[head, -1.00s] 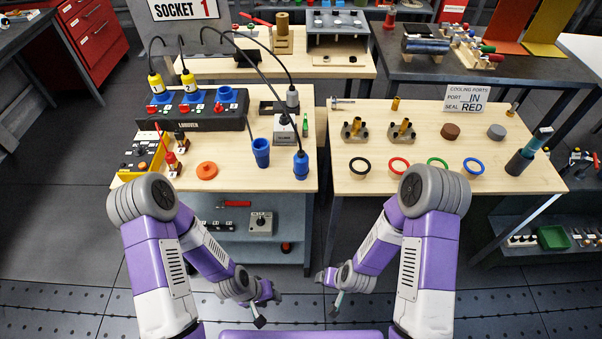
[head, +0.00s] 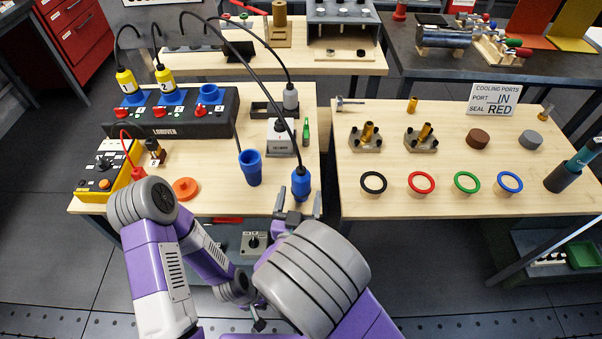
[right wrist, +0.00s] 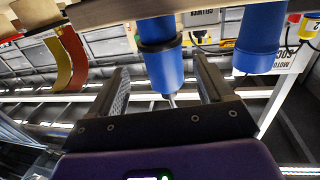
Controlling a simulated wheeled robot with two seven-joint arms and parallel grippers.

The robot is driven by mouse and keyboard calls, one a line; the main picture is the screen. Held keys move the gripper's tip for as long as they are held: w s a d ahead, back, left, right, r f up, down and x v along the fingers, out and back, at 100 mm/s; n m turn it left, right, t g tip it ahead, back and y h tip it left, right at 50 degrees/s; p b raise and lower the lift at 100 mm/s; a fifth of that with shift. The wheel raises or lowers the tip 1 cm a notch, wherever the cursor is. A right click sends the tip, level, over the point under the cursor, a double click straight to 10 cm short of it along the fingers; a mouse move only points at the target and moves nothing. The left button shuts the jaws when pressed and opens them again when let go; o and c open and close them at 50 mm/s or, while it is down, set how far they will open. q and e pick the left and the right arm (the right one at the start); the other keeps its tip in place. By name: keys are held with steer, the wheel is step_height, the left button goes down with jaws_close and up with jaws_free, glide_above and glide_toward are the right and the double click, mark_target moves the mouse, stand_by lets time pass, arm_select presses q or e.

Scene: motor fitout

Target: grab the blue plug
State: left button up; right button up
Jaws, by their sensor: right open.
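The blue plug (head: 301,184) stands near the front right corner of the left bench, with a black cable arching up from it. My right gripper (head: 299,205) is open just in front of it. In the right wrist view the plug (right wrist: 165,68) shows upside down between the two open fingers, with a gap on both sides. I cannot tell how deep it sits between them. My left gripper (head: 258,322) hangs low in front of the bench, partly hidden by my right arm, and its jaws are unclear.
A blue cup-like socket (head: 251,168) stands left of the plug; it also shows in the right wrist view (right wrist: 260,38). A white-grey block (head: 281,138) and a green bottle-shaped piece (head: 306,131) stand behind it. An orange disc (head: 186,188) lies further left. A gap separates the two benches.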

mark_target(302, 176)
steer(key=shift+w+r, duration=0.25)
steer(key=shift+w, duration=0.35)
steer(key=w, duration=0.2)
steer(key=w+b, duration=0.1)
steer(key=w, duration=0.2)
steer(key=shift+w+d, duration=0.3)
steer(key=shift+d, duration=0.05)
steer(key=c, duration=1.1)
